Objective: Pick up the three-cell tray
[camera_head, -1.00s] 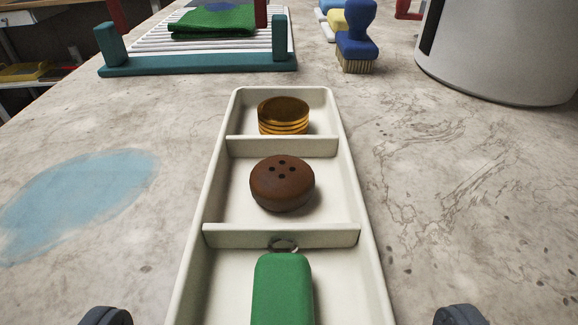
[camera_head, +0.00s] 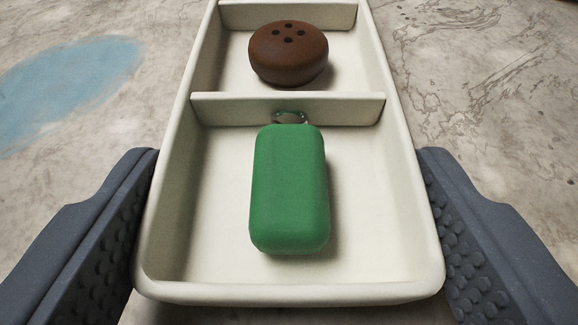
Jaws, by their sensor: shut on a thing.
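The cream three-cell tray (camera_head: 180,215) runs away from me down the middle of the view, and its far cell is out of frame. Its near cell holds a green rounded block (camera_head: 290,190) with a small metal ring at its far end. Its middle cell holds a brown round piece (camera_head: 288,53) with several dark holes on top. My gripper (camera_head: 290,235) is shut on the tray's near end, one dark ridged finger against each long side wall. Whether the tray's underside touches the tabletop is hidden.
The tray stands over a mottled stone-like tabletop (camera_head: 490,90). A pale blue patch (camera_head: 65,90) marks the surface at the left. The surface beside the tray is clear on both sides.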

